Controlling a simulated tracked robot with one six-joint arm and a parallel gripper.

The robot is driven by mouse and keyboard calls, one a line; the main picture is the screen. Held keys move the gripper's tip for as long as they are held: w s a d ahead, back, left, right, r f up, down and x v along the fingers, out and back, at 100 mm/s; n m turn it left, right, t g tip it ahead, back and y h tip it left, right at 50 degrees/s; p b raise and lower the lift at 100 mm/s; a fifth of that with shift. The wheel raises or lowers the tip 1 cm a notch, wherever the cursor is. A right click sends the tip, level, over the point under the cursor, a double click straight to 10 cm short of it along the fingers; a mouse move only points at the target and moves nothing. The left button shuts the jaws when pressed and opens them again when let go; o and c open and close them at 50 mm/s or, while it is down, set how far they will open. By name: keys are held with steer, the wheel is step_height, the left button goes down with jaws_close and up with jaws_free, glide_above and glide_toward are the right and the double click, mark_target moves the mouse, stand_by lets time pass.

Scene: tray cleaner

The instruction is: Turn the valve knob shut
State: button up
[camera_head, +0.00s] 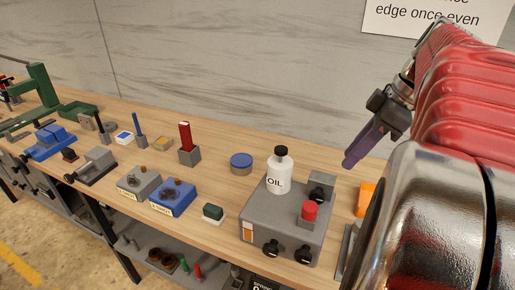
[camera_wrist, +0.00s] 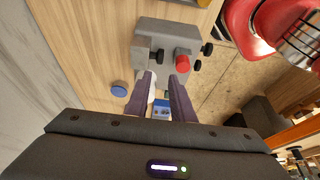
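A grey machine box (camera_head: 258,216) stands on the bench with several black knobs: two on its front (camera_head: 271,248), (camera_head: 304,252) and one on its raised block (camera_head: 317,194). A red knob (camera_head: 309,211) is on top. No readable label marks any as the valve knob. In the wrist view the box (camera_wrist: 165,35), the red knob (camera_wrist: 182,62) and a black side knob (camera_wrist: 208,50) lie beyond my fingertips. My gripper (camera_head: 349,163) is in the air above and right of the box. Its purple fingers are apart and empty in the wrist view (camera_wrist: 163,78).
An orange object (camera_head: 366,198) is right.

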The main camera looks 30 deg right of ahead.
mark_target(319, 191)
steer(key=x, duration=1.3)
steer(key=shift+f, duration=0.4)
steer(key=shift+c, duration=0.5)
jaws_close()
steer(key=shift+a, duration=0.3)
steer(key=shift+w+d, duration=0.1)
steer(key=shift+d, duration=0.05)
